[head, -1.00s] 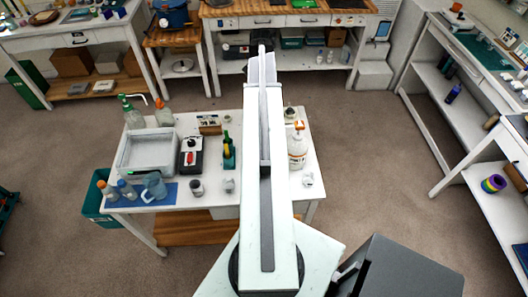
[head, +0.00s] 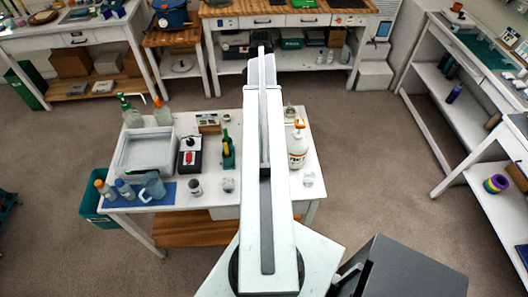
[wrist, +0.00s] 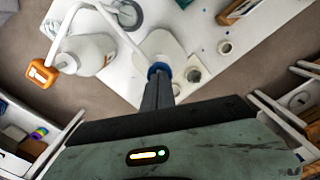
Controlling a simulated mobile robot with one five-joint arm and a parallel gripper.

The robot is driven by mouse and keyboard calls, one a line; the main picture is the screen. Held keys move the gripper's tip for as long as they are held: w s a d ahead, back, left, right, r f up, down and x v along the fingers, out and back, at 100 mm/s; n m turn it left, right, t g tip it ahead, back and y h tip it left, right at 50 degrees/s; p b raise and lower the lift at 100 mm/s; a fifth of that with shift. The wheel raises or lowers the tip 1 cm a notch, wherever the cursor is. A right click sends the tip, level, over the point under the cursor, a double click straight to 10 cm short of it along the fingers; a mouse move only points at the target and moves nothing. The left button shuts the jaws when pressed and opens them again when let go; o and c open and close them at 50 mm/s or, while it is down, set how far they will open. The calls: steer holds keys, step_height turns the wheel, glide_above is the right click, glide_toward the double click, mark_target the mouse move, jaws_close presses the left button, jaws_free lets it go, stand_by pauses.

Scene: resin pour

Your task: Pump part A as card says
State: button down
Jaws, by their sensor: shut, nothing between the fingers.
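A white jug with an orange pump head (head: 300,123) stands at the right side of the white table, just right of my arm in the head view. In the wrist view the white jug (wrist: 88,54) is at upper left, with its orange head (wrist: 42,73) pointing to the left edge. My gripper (wrist: 158,76) is shut and empty. Its tips overlap a blue collar (wrist: 158,67) on a white container (wrist: 162,43); I cannot tell whether they touch. The gripper is apart from the orange head. In the head view my arm hides this container. A card in a wooden holder (head: 208,122) is too small to read.
The white table (head: 260,187) also holds a grey-white tray (head: 120,168), a black scale-like device (head: 190,158), a green and yellow item (head: 226,152) and several bottles. A teal bin (head: 92,208) stands at its left. Open floor (head: 380,170) lies to the right.

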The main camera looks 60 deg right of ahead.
steer(key=shift+f+b, duration=0.35)
steer(key=shift+f, duration=0.05)
steer(key=shift+r+p, duration=1.05)
step_height(320, 180, up, 6)
steer(key=p, duration=0.6)
